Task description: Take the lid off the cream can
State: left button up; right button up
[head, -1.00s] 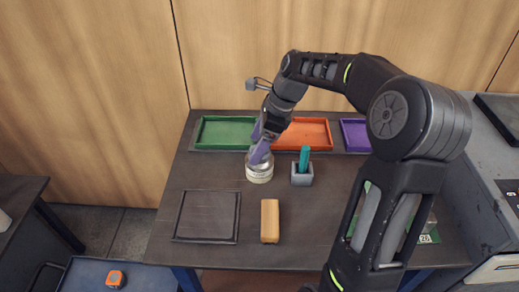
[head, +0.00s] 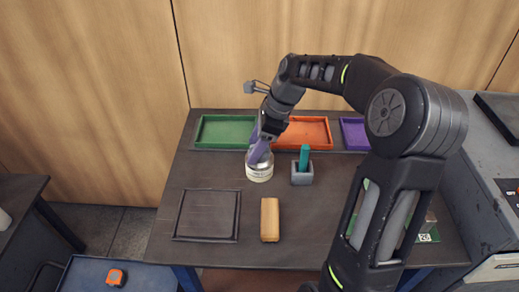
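The cream can (head: 259,173) stands upright on the dark table, in front of the gap between the green and orange trays. My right gripper (head: 257,157) has its purple fingers at the top of the can, pointing down and to the left. The lid is largely hidden by the fingers, and I cannot tell whether they are closed on it. My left gripper is not in view.
A green tray (head: 225,147), an orange tray (head: 329,136) and a purple tray (head: 350,146) line the back. A grey holder (head: 302,178) with a teal item stands right of the can. A tan block (head: 270,232) and a dark square tray (head: 179,236) lie in front.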

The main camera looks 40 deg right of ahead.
jog(key=c, duration=0.7)
notch_tip(320, 180, up, 10)
jog(key=shift+c, duration=0.2)
dwell(0.7)
